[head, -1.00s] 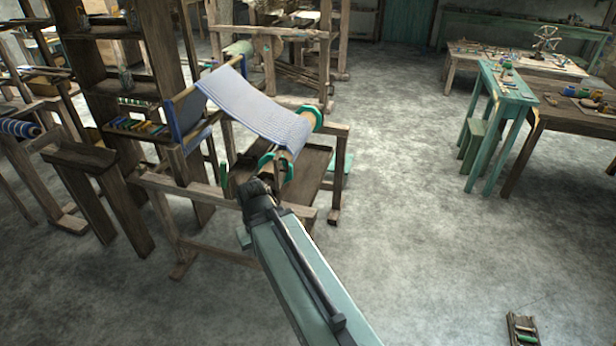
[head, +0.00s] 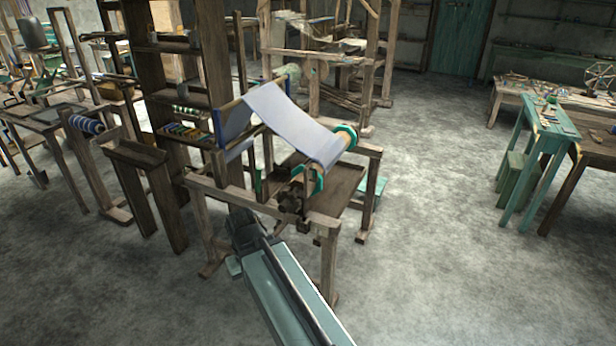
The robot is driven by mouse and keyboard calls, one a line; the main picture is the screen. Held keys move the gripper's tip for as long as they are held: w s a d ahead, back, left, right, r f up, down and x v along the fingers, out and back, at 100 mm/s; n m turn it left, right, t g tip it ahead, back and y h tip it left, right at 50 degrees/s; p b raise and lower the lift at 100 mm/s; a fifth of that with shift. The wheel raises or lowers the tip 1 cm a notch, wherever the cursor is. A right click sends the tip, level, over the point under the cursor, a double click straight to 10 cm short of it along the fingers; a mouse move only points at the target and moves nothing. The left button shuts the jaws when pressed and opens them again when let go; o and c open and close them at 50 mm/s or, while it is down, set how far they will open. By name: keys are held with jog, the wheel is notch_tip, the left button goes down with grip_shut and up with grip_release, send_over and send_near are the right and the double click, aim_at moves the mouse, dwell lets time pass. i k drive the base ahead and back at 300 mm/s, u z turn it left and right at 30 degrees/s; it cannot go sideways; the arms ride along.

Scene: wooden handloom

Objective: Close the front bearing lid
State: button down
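The loom's cloth roller (head: 334,157) carries a pale blue web of cloth. At its near end is the green front bearing (head: 317,183), above the front post. Its lid is too small to tell whether it is open or shut. A similar green bearing (head: 346,134) sits at the roller's far end. My arm reaches up from the bottom, and its dark end (head: 241,223) is left of and below the front bearing, apart from it in the picture. The fingers cannot be made out.
A dark toothed wheel (head: 291,201) and wooden loom rails (head: 270,200) lie between my arm's end and the front bearing. A wooden shelf rack (head: 170,100) stands at left. A green table (head: 545,125) stands at right. The floor between is clear.

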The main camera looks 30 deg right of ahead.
aim_at(308, 180)
jog(key=u, duration=0.15)
jog(key=i, duration=1)
jog(key=z, duration=0.05)
